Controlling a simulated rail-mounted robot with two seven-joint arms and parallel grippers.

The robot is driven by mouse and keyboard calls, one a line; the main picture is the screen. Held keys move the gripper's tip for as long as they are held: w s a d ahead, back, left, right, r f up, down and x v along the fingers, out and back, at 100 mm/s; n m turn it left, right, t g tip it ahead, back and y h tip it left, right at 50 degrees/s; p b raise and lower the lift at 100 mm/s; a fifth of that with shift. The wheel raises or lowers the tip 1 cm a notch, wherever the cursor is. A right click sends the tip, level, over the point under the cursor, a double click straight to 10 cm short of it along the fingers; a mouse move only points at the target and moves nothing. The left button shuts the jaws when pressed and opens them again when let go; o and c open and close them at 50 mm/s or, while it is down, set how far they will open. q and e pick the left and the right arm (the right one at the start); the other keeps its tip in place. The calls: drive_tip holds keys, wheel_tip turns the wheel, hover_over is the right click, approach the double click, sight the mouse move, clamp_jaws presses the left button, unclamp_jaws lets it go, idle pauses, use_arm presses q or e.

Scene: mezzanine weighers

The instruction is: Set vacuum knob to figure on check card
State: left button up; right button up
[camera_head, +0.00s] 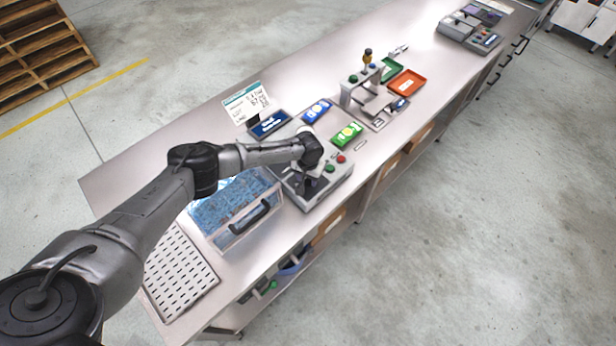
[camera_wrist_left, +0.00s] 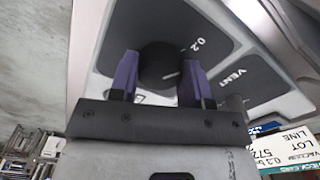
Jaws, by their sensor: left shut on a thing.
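The vacuum knob (camera_wrist_left: 160,66) is black and round, on a dark panel, with a white pointer line and a printed 0.2 beside it. In the left wrist view the pointer line aims right and slightly up, a little below the 0.2. My left gripper (camera_wrist_left: 161,78) has its two purple fingers closed on the knob's sides. In the head view my left gripper (camera_head: 311,177) is at the grey machine (camera_head: 325,193), its fingers mostly hidden. The check card (camera_head: 248,106) stands behind the machine; in the left wrist view the card (camera_wrist_left: 285,152) partly reads vacuum 0.3 b. My right gripper is out of view.
A clear lidded box (camera_head: 235,208) with blue contents stands left of the machine. Red and green buttons (camera_head: 341,159) sit on its right side. Green and blue packets, a metal stand, and green and orange trays (camera_head: 407,83) lie farther along the bench.

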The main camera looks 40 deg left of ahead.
use_arm(q)
drive_tip(key=m, duration=0.6)
drive_tip(key=shift+m, duration=0.8)
drive_tip(key=o, duration=0.9)
wheel_tip(320, 180, up, 14)
drive_tip(key=shift+f, duration=0.1)
idle(0.3)
